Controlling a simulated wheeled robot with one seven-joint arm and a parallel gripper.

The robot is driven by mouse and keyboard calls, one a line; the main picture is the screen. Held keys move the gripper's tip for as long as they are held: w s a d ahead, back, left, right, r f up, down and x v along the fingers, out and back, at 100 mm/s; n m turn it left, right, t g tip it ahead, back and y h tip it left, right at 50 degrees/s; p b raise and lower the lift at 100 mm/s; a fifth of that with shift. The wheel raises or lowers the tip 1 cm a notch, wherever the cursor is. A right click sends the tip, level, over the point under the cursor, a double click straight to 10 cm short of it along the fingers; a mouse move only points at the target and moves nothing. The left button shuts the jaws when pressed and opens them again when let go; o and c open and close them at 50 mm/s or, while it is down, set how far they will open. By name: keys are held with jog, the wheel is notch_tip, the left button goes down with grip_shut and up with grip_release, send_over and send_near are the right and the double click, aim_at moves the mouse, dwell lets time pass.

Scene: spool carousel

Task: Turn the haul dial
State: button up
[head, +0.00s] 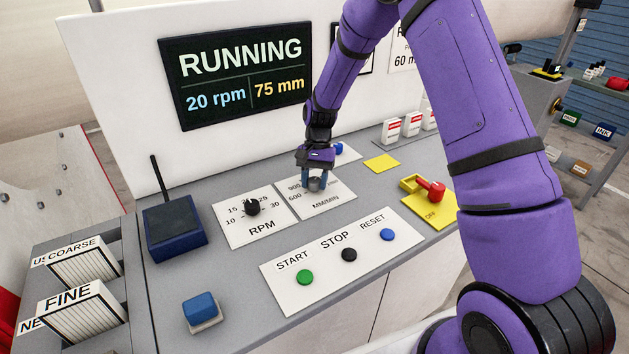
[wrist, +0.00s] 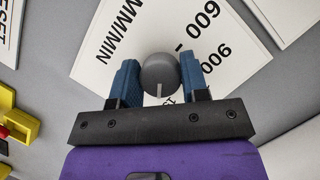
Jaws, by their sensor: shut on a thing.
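The haul dial is a round grey knob (wrist: 160,72) with a light pointer line, on a white plate (wrist: 110,45) marked MM/MIN with 600 and 900. In the head view the knob (head: 315,184) is partly covered by my gripper (head: 317,179). My gripper's blue fingers stand on either side of the knob in the wrist view (wrist: 160,84), shut on it. The pointer line faces toward my gripper's palm in the wrist view. Part of the plate's scale is hidden behind the gripper. The screen (head: 235,75) reads RUNNING, 20 rpm, 75 mm.
Left of the haul plate is the black RPM dial (head: 252,207). In front are the green START (head: 305,277), black STOP (head: 349,254) and blue RESET (head: 387,235) buttons. A red switch handle (head: 431,190) is at the right. A blue radio (head: 173,228) stands at the left.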

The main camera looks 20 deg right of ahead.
jog(key=shift+n+h, duration=0.3)
jog(key=shift+n, duration=0.5)
jog(key=o, duration=0.9)
jog(key=shift+w+r, duration=0.1)
jog(key=v, duration=1)
jog(key=shift+w+r, duration=0.15)
jog(key=shift+r, duration=0.1)
